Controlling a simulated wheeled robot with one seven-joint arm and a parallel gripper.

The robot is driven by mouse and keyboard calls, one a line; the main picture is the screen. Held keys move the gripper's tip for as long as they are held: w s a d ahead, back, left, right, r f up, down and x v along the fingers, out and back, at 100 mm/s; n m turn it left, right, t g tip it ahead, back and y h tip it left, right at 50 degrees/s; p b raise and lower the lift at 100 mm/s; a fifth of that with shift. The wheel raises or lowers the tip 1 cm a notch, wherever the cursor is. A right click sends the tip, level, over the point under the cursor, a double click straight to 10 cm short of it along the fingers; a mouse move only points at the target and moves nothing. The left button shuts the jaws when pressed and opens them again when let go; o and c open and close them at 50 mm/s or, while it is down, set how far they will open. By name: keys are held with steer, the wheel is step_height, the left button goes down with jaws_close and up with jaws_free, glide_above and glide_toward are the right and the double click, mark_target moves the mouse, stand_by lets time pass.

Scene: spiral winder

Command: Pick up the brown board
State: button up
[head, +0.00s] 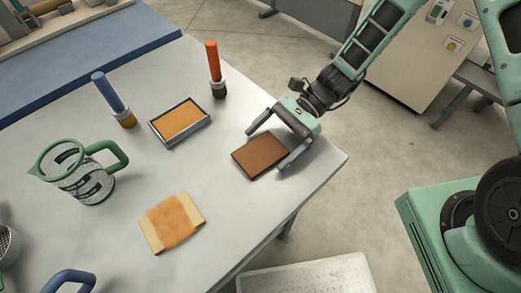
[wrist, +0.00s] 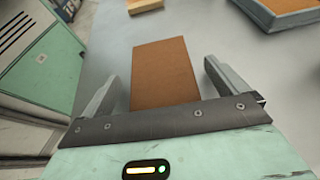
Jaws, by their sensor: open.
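The brown board (head: 259,156) lies flat on the grey table near its right corner in the head view. It also shows in the wrist view (wrist: 163,73), running away from the gripper. My gripper (head: 270,149) is open, with one finger on each side of the board. In the wrist view my gripper (wrist: 158,88) has a visible gap between each finger and the board's edges. The board's near end is hidden behind the gripper's dark crossbar in the wrist view.
On the table (head: 215,240) are a framed orange pad (head: 180,122), an orange cloth-wrapped block (head: 173,222), a green-handled jug (head: 80,175), a blue-handled tool (head: 108,92) and an orange-handled tool (head: 213,62). The table's right edge is close to the board.

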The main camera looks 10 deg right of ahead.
steer(key=shift+s+a+f, duration=0.15)
steer(key=shift+a, duration=0.15)
steer(key=c, duration=1.1)
steer(key=shift+o, duration=0.2)
